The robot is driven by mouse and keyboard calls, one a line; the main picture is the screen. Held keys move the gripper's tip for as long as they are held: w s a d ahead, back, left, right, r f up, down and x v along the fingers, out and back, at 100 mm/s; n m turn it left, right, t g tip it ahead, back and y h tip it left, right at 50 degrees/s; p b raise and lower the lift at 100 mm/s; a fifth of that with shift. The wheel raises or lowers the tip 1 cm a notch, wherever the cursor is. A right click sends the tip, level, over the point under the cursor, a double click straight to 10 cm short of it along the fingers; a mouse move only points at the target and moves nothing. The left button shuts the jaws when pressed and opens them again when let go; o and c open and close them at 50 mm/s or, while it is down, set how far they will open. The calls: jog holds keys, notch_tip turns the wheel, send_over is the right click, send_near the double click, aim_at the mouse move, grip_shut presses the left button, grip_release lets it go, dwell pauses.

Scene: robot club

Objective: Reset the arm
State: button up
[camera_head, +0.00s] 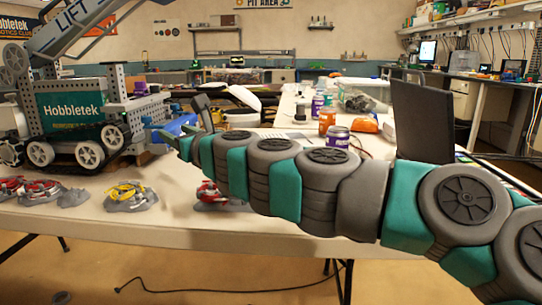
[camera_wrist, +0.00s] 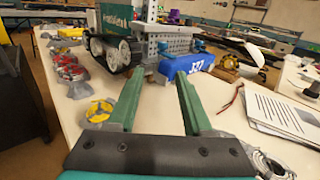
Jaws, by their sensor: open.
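My arm (camera_head: 365,195) reaches across the head view from the lower right to the left, stretched out over the white table (camera_head: 265,145). My gripper (camera_head: 186,128) is at its far end, beside the wheeled robot. In the wrist view my gripper (camera_wrist: 158,78) has its two green fingers spread apart. Nothing is held between them; bare white tabletop shows in the gap. A blue bumper with white digits (camera_wrist: 192,63) lies just beyond the fingertips. My arm hides part of the table in the head view.
A wheeled robot with a Hobbletek sign (camera_head: 72,118) stands on the left. Small red and yellow models (camera_head: 130,196) line the front edge. A printed sheet (camera_wrist: 285,115) lies right of my fingers.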

jog(key=s+f+n+g+y+p, duration=0.15)
jog(key=s+n+g, duration=0.35)
jog(key=s+n, duration=0.65)
jog(key=s+d+f+n+g+h, duration=0.2)
jog(key=s+d+f+n, duration=0.1)
jog(key=f+n, duration=0.25)
jog(key=s+d+f+n+g+h, duration=0.1)
jog(key=s+d+f+n+h, duration=0.1)
jog(key=d+f+n, duration=0.35)
jog(key=s+d+f+n+g+h+p, duration=0.1)
jog(key=s+d+f+g+h, duration=0.15)
jog(key=s+d+f, duration=0.35)
jog(key=s+d+f+n+g+h+p, duration=0.15)
jog(key=s+d+f+h, duration=0.25)
jog(key=d+f, duration=0.45)
jog(key=s+d+f+n+g+h, duration=0.2)
jog(key=s+d+f+g+h, duration=0.1)
jog(key=s+d, duration=0.7)
jog(key=shift+s+d+f, duration=0.3)
jog(key=shift+d+f, duration=0.2)
jog(key=shift+f, duration=0.1)
jog(key=shift+a, duration=0.1)
